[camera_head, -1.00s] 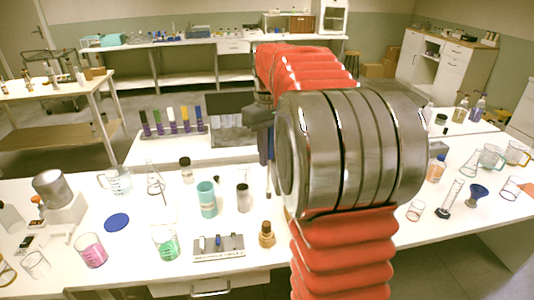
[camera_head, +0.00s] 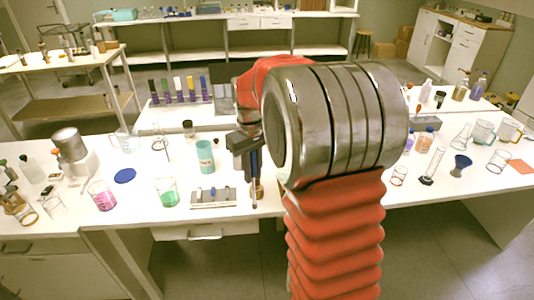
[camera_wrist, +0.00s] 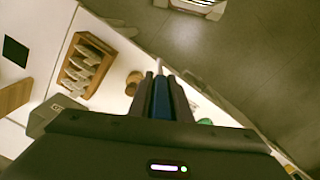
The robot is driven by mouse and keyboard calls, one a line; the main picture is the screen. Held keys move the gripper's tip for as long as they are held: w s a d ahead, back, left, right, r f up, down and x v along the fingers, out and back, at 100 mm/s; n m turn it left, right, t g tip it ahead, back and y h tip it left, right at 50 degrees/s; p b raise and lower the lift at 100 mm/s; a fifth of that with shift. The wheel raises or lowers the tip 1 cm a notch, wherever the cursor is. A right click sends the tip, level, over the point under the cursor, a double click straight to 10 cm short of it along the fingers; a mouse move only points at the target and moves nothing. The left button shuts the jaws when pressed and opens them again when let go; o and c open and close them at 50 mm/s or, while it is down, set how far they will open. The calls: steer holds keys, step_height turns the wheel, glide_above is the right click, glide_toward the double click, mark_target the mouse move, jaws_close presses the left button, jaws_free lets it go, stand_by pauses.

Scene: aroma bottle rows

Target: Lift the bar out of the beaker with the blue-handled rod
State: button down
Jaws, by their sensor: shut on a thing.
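My gripper (camera_head: 250,160) is shut on the blue-handled rod (camera_head: 254,166), which hangs upright with its tip down over the bench's front part. In the wrist view the blue handle (camera_wrist: 161,98) sits between the fingers, with a pale shaft beyond. The rod is right of the beaker with green liquid (camera_head: 168,193) and apart from it. A beaker with pink liquid (camera_head: 103,196) stands farther left. I cannot make out the bar in either beaker.
A brown-capped bottle (camera_head: 259,189) is partly hidden behind the rod. Glassware stands at right.

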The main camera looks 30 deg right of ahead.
steer(key=a+f, duration=0.8)
steer(key=f, duration=0.3)
steer(key=a+f, duration=0.8)
steer(key=f, duration=0.4)
steer(key=shift+w+f+m, duration=0.3)
